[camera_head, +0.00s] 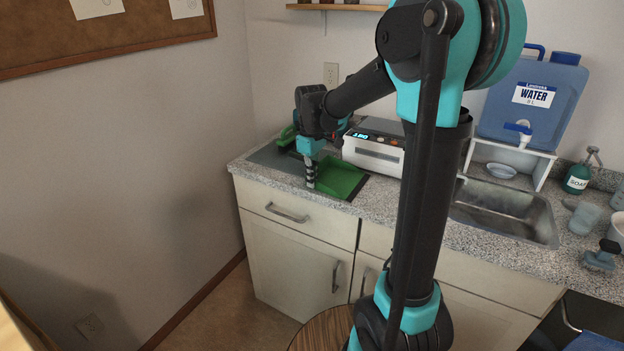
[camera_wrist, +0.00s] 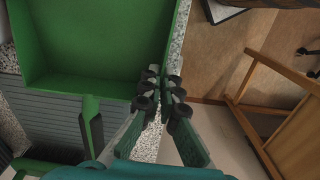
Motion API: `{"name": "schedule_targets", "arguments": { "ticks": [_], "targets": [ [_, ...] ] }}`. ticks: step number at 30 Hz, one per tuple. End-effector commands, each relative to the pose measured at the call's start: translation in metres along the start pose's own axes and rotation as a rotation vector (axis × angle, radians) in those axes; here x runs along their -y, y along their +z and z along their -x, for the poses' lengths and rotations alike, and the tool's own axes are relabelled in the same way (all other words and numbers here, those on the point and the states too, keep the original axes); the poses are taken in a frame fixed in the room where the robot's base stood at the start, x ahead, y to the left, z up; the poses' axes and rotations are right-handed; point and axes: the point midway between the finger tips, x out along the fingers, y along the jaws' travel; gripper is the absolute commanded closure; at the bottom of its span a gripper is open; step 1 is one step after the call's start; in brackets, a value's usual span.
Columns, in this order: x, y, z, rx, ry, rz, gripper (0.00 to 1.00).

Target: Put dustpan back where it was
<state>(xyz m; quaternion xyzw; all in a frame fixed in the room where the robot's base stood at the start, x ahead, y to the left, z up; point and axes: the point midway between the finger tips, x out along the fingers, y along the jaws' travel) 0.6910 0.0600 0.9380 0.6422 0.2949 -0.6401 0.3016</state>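My gripper (camera_head: 310,186) points down at the pan's left part in the head view. In the wrist view its fingertips (camera_wrist: 163,92) are beside the pan's lower right corner. Whether a finger touches the rim is unclear.
A white device with a display (camera_head: 374,148) stands close to the dustpan. A ribbed grey mat (camera_wrist: 60,115) lies under the handle. The sink (camera_head: 508,210), water jug (camera_head: 532,105) and soap bottle (camera_head: 578,177) are to the right. The counter's front edge is near my gripper.

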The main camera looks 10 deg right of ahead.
Motion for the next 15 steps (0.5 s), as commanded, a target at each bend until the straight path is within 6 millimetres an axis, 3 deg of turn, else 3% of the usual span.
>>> {"name": "schedule_targets", "arguments": {
  "ticks": [3, 9, 15],
  "targets": [
    [-0.0002, -0.0002, -0.0027, 0.000, 0.000, 0.000, 1.00],
    [-0.0001, -0.0001, -0.0022, 0.000, 0.000, 0.000, 0.74],
    [0.0000, -0.0001, -0.0021, 0.000, 0.000, 0.000, 0.74]
  ]
}}
